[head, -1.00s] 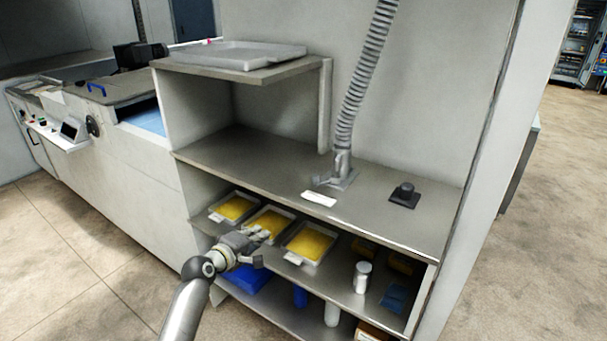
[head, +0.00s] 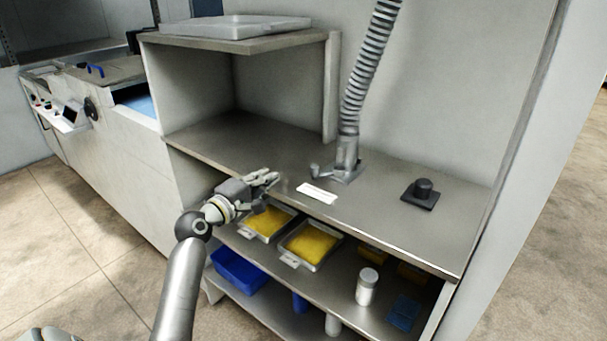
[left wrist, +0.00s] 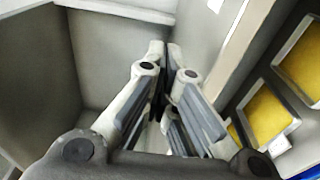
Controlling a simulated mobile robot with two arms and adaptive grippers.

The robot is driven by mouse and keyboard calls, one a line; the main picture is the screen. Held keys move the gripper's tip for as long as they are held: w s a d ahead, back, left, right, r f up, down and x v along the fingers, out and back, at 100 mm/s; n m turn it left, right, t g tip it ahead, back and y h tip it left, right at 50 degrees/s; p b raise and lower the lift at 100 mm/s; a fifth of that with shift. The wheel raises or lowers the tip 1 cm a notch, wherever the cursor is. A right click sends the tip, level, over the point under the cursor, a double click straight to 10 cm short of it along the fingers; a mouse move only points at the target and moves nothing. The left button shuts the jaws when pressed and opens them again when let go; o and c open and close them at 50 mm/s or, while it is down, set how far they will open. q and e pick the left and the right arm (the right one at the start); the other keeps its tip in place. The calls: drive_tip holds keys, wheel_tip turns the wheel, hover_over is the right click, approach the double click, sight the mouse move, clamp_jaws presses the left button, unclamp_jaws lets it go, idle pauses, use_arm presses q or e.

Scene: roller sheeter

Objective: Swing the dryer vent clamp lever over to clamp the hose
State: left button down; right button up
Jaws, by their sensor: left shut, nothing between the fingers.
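The ribbed grey dryer hose (head: 366,75) hangs down the wall to a vent fitting on the steel counter. The clamp lever (head: 318,171) sticks out to the left at the foot of the hose, low over the counter. My left gripper (head: 271,178) is at the counter's front edge, left of the lever and apart from it. Its fingers are shut and empty, as the left wrist view (left wrist: 162,62) also shows. The lever and hose do not show in the left wrist view. My right gripper does not show.
A white label strip (head: 317,194) lies at the counter's front. A black knob on a square base (head: 421,193) stands to the right. Yellow-filled trays (head: 309,243), a white canister (head: 366,287) and a blue bin (head: 238,268) sit below. A white tray (head: 232,27) rests on the upper shelf.

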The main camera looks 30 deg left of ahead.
use_arm(q)
drive_tip(key=w+p, duration=0.2)
drive_tip(key=w, duration=0.8)
drive_tip(key=shift+w+f, duration=0.1)
drive_tip(key=shift+w, duration=0.2)
drive_tip(key=d, duration=0.1)
drive_tip(key=s+d+p, duration=0.1)
drive_tip(key=d+p, duration=0.1)
drive_tip(key=shift+s+d, duration=0.15)
drive_tip(key=shift+s, duration=0.1)
drive_tip(key=shift+s+d, duration=0.15)
drive_tip(key=shift+d, duration=0.15)
drive_tip(key=shift+f, duration=0.1)
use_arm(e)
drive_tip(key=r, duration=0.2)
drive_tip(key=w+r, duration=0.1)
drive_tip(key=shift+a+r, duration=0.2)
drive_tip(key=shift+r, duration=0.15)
use_arm(q)
drive_tip(key=shift+a, duration=0.1)
